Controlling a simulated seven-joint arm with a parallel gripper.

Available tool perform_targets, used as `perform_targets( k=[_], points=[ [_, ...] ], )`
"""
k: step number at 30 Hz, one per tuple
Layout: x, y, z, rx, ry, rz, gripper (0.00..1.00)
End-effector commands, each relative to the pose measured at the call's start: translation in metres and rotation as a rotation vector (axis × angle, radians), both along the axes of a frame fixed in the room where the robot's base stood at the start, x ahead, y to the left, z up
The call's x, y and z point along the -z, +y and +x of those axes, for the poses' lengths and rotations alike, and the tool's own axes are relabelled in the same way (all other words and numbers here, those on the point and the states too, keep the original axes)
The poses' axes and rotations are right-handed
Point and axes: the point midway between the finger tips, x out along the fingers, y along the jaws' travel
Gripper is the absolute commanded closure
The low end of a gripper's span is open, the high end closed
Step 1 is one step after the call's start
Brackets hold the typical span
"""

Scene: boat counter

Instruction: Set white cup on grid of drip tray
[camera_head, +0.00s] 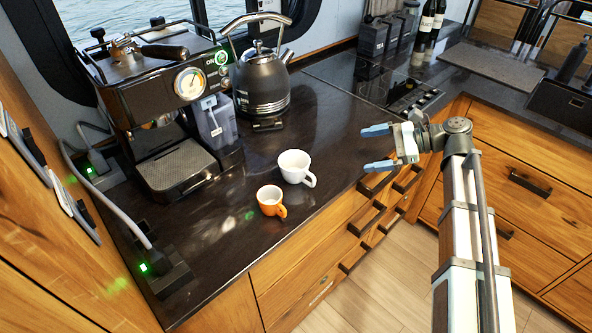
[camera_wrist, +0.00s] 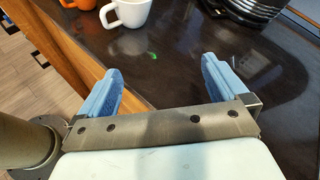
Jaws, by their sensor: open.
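The white cup (camera_head: 295,167) stands upright on the dark counter, its handle toward the lower right. It also shows at the top of the wrist view (camera_wrist: 127,12). The drip tray (camera_head: 178,172) with its grid juts from the base of the black espresso machine (camera_head: 160,95), left of the cup, and nothing stands on it. My gripper (camera_head: 370,149) is open and empty, its blue fingers apart, to the right of the cup near the counter's front edge. In the wrist view my gripper (camera_wrist: 160,85) has bare counter between its fingers.
An orange cup (camera_head: 270,200) stands close to the white cup, at its lower left. A black kettle (camera_head: 262,80) stands behind, right of the machine. A dark container (camera_head: 214,122) stands beside the drip tray. The counter between the white cup and my gripper is clear.

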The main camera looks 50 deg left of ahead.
Motion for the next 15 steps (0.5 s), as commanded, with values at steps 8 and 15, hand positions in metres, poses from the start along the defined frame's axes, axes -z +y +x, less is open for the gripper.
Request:
perform_targets(
  k=[8,15],
  points=[
    [-0.037,0.019,-0.053,-0.028,0.208,-0.174,0.0],
    [-0.037,0.03,-0.071,-0.031,0.244,-0.211,0.0]
  ],
)
